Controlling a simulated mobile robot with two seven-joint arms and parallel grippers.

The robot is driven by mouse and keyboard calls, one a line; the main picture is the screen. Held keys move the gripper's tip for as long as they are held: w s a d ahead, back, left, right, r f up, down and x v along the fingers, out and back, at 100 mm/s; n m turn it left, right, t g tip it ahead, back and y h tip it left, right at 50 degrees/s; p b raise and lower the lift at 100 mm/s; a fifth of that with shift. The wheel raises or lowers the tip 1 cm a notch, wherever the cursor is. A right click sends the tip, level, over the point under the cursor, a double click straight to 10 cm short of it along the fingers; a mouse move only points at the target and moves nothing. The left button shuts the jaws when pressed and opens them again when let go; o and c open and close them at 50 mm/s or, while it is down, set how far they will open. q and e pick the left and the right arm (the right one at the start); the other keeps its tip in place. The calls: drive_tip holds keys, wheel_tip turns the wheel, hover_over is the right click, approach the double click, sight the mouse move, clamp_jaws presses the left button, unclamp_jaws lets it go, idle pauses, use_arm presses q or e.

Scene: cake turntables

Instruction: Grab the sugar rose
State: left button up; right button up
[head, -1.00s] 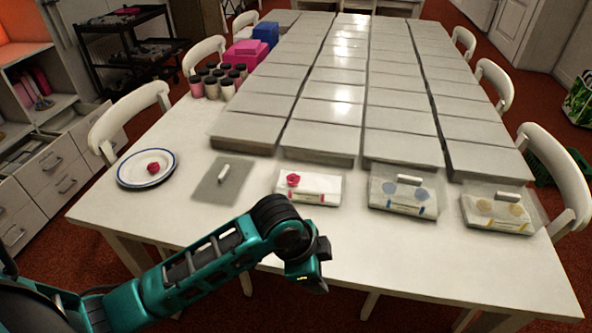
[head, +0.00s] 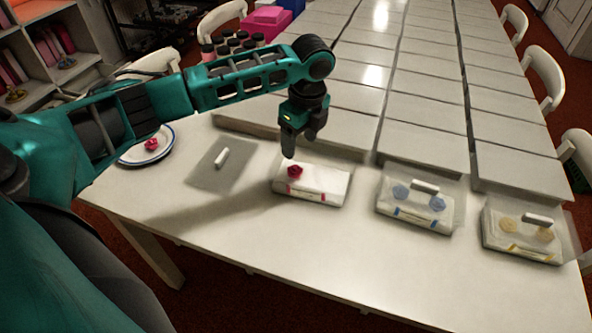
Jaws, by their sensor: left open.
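A red sugar rose (head: 295,171) lies at the left back of an open white box (head: 325,184) with red markings. Another red rose (head: 151,144) sits on a white plate with a blue rim (head: 134,157) at the table's left; my left arm covers part of the plate. My left gripper (head: 289,150) points down just above and behind the rose in the box, apart from it. It is open and holds nothing; the far finger is hard to make out. My right gripper is not in view.
A flat grey lid (head: 207,174) with a white handle lies left of the box. Two lidded boxes, with blue (head: 411,206) and yellow (head: 500,240) pieces, stand to the right. Rows of grey boxes (head: 420,145) fill the table behind. The front of the table is clear.

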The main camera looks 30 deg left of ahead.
sight(295, 168)
use_arm(q)
drive_tip(key=f, duration=0.6)
drive_tip(key=a+f+b, duration=0.1)
drive_tip(key=f, duration=0.1)
drive_tip(key=shift+a+f, duration=0.1)
drive_tip(key=shift+f, duration=0.3)
drive_tip(key=shift+c, duration=0.4)
drive_tip(key=c, duration=1)
